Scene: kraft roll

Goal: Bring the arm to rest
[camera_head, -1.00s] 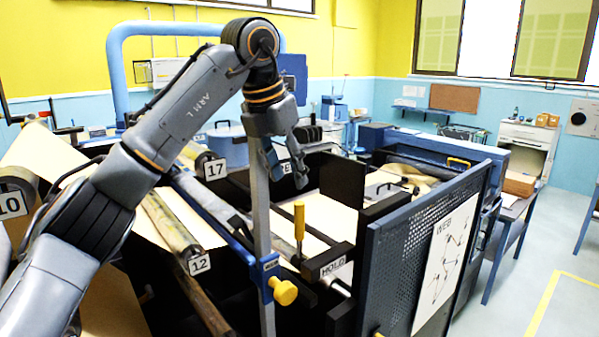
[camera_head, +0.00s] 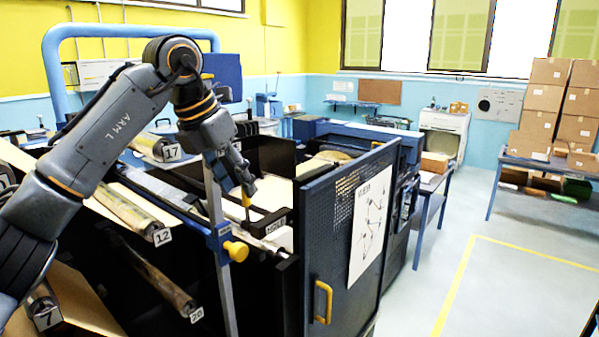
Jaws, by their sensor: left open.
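My left arm, marked ARM L, comes in from the left and bends down at the wrist. Its left gripper (camera_head: 246,186) hangs over the machine with its jaws open, close above the yellow-handled lever (camera_head: 246,202) by the HOLD plate (camera_head: 270,224). I cannot tell whether the fingers touch the lever. Nothing shows between the fingers. My right gripper is not in view.
The dark machine has rollers tagged 12 (camera_head: 130,210), 17 (camera_head: 150,146) and 20 (camera_head: 160,275). A blue post with a yellow knob (camera_head: 236,251) stands in front. A perforated panel (camera_head: 335,235) bounds the right side. Open floor (camera_head: 480,300) lies beyond; boxes (camera_head: 545,95) stand on a table.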

